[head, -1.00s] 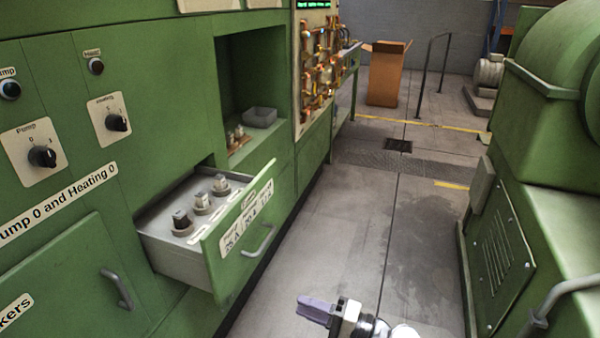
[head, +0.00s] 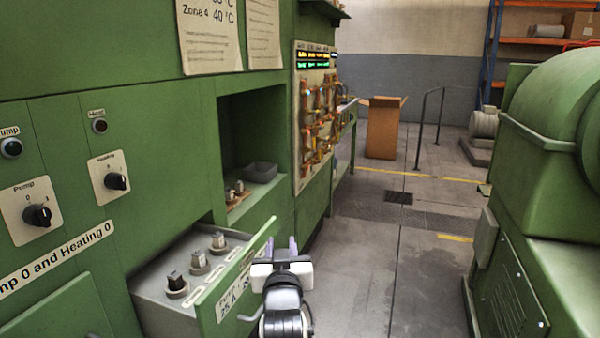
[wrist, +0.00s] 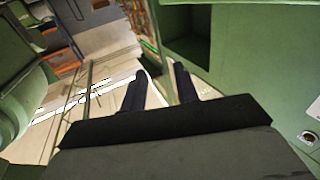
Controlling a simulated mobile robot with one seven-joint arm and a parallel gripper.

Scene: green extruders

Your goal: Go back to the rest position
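My gripper (head: 281,246) is in the lower middle of the head view, in front of the open drawer's right end. Its two fingers point away from me. In the wrist view my gripper (wrist: 159,80) shows both dark fingers apart with nothing between them. The gap between the fingers shows floor and green cabinet behind. Part of the drawer front and its handle is hidden behind my arm.
A green cabinet (head: 60,130) with knobs fills the left. Its open drawer (head: 160,295) juts out, holding several fuse-like parts. A green machine (head: 560,190) stands at the right. The floor (head: 380,270) between is clear, with a cardboard box (head: 382,130) farther back.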

